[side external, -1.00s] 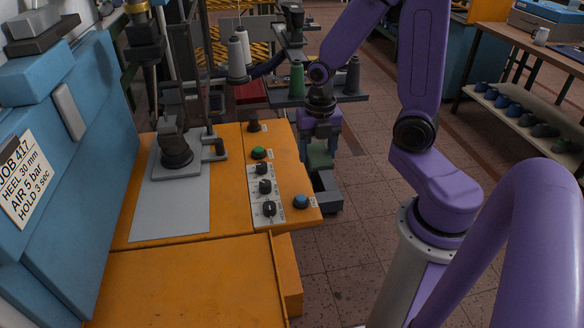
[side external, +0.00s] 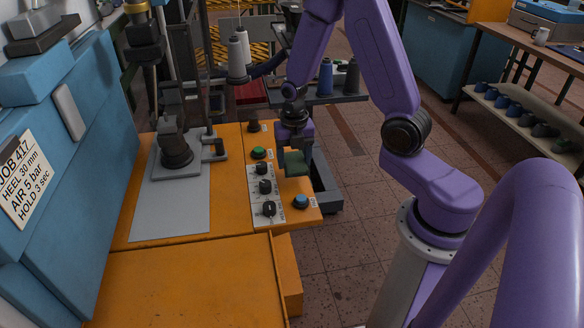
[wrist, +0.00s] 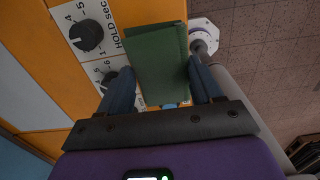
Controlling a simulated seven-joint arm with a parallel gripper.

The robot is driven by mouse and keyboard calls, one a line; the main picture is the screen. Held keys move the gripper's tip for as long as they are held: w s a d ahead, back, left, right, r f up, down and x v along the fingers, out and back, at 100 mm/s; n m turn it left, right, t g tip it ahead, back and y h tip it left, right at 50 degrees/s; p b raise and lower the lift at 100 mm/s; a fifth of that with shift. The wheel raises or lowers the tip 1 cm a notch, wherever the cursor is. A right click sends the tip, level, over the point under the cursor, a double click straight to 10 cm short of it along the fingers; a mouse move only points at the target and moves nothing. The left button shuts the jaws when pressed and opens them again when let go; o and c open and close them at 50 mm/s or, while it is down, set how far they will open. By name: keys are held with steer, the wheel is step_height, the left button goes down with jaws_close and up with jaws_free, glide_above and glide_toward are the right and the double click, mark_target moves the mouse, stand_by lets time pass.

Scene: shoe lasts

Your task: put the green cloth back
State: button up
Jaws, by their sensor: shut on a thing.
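The green cloth (side external: 296,163) is a small dark green folded piece. It hangs from my gripper (side external: 294,148) above the right edge of the orange machine table, by the control panel. In the wrist view the cloth (wrist: 157,60) is between the two blue fingers of my gripper (wrist: 160,92), which is shut on it. It covers part of the panel's knobs and lettering below. I cannot tell how high above the table it is.
The orange table (side external: 225,223) carries a panel with black knobs (side external: 264,187), a green button (side external: 258,153) and a blue button (side external: 301,202). A black clamp post (side external: 175,150) stands on the grey plate (side external: 170,212). Thread spools (side external: 326,75) stand on a rack behind.

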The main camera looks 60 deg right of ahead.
mark_target(292, 160)
steer(key=shift+w+f, duration=0.25)
steer(key=shift+f, duration=0.15)
steer(key=shift+w+d+f, duration=0.1)
steer(key=shift+f, duration=1.5)
steer(key=shift+f, duration=0.15)
steer(key=o, duration=0.9)
